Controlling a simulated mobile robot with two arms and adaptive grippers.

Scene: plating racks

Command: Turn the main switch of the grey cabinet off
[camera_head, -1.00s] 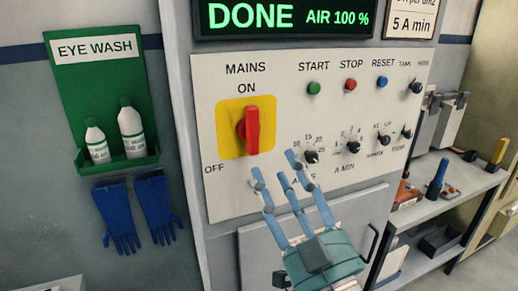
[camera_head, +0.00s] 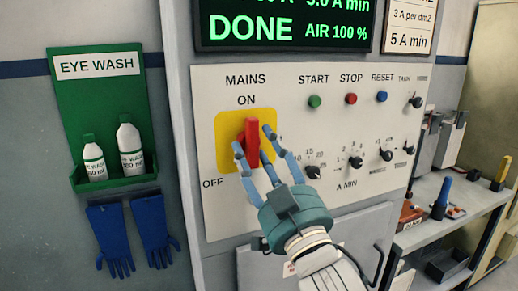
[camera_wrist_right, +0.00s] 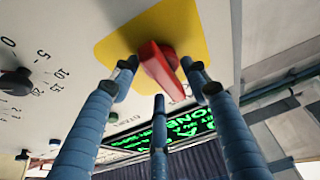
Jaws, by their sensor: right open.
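The main switch is a red handle (camera_head: 252,142) on a yellow plate (camera_head: 231,128), on the panel of the grey cabinet (camera_head: 222,222). The handle stands nearly upright, its top towards the ON label; OFF is at the lower left. My right gripper (camera_head: 254,143) is open, its blue fingers on both sides of the handle. In the right wrist view the red handle (camera_wrist_right: 158,68) lies between the fingertips, with the third finger below it. I cannot tell whether any finger touches it. My left gripper is not in view.
START, STOP and RESET buttons (camera_head: 351,99) and several black knobs (camera_head: 356,162) sit right of the switch. A green display (camera_head: 285,25) is above. An eye wash station (camera_head: 105,120) and blue gloves (camera_head: 132,235) hang at left. A shelf with tools (camera_head: 450,215) stands at right.

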